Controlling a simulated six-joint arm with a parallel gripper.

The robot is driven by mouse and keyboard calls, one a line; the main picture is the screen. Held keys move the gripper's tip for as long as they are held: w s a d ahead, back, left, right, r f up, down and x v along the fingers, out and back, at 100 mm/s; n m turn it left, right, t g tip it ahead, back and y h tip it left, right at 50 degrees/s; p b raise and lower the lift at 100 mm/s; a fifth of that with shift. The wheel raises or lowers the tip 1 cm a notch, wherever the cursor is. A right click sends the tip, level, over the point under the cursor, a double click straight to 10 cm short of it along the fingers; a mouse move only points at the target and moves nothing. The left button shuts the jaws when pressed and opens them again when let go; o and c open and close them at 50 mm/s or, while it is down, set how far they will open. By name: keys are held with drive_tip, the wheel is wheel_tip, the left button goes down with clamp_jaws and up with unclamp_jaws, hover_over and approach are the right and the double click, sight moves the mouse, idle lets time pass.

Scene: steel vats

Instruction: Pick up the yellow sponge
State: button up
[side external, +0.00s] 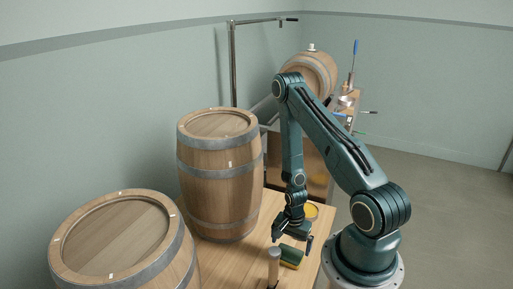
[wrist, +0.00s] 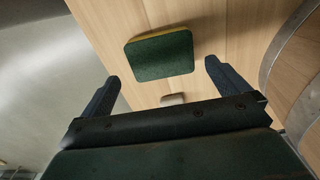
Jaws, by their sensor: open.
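The yellow sponge (side external: 291,257) lies on the wooden table with a dark green layer on top. Its yellow side shows below that layer. In the wrist view the green face of the sponge (wrist: 160,56) fills the space just beyond my fingertips, with a thin yellow strip along its upper edge. My gripper (side external: 292,242) is open and empty, pointing down above the sponge. In the wrist view the two fingers of my gripper (wrist: 162,72) stand either side of the sponge's near part, apart from it. The exact height gap is hard to tell.
An upright pale-topped cylinder (side external: 273,265) stands close to the sponge's left. A round container with yellow contents (side external: 311,211) is behind my gripper. A large barrel (side external: 218,175) stands left on the table (side external: 222,262), another barrel (side external: 120,240) nearer. A small pale object (wrist: 172,99) shows between my fingers.

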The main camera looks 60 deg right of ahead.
sight(289, 253)
drive_tip(key=shift+f, duration=0.2)
drive_tip(key=shift+f, duration=2.45)
drive_tip(key=shift+w, duration=0.1)
drive_tip(key=c, duration=0.8)
